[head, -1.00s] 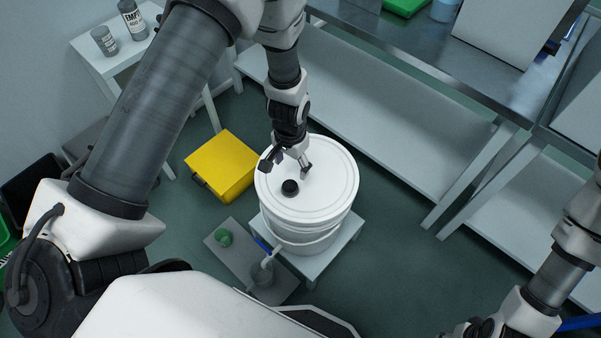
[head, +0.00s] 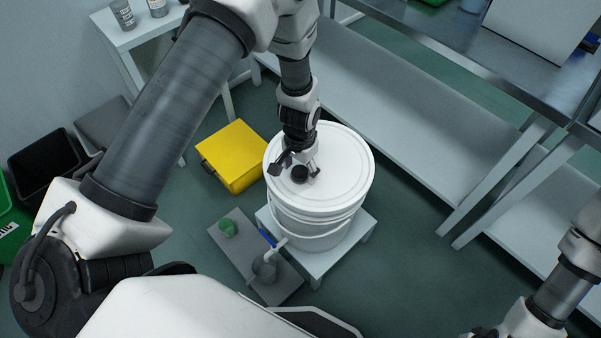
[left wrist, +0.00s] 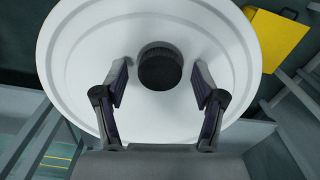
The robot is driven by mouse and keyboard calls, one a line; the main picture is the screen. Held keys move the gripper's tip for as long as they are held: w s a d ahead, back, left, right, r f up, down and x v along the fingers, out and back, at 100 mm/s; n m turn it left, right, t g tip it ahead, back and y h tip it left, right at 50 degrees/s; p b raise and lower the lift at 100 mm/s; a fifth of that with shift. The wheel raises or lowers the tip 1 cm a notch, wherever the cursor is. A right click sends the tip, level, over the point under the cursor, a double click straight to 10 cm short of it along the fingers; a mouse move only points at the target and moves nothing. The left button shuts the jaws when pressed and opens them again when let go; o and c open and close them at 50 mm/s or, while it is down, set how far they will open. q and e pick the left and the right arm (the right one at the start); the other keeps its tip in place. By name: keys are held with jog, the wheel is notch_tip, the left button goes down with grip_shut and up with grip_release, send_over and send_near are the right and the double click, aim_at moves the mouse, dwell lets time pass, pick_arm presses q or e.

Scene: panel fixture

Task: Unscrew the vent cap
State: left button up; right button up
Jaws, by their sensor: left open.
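The vent cap is a small black ribbed round cap (head: 299,174) on the lid of a white bucket (head: 340,160). It also shows in the left wrist view (left wrist: 160,68), near the middle of the white lid (left wrist: 85,60). My left gripper (head: 297,172) is over the lid, with its two fingers open on either side of the cap. In the left wrist view my left gripper (left wrist: 160,82) shows a clear gap between each finger and the cap. My right arm (head: 525,318) is at the lower right; its fingertips are not clearly visible.
The bucket stands on a low white stand (head: 318,262). A grey board (head: 228,250) with a green item (head: 228,228) and a spigot with a blue handle (head: 267,238) are beside it. A yellow box (head: 232,155) is on the left. A long metal bench (head: 430,130) is behind.

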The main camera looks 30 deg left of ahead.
pick_arm(q)
jog(key=c, duration=1.2)
jog(key=shift+r, duration=0.1)
jog(key=shift+r+n+p, duration=0.1)
jog(key=shift+n+p, duration=0.4)
jog(key=shift+n, duration=0.2)
jog(key=shift+n+p, duration=0.35)
jog(key=shift+n, duration=0.75)
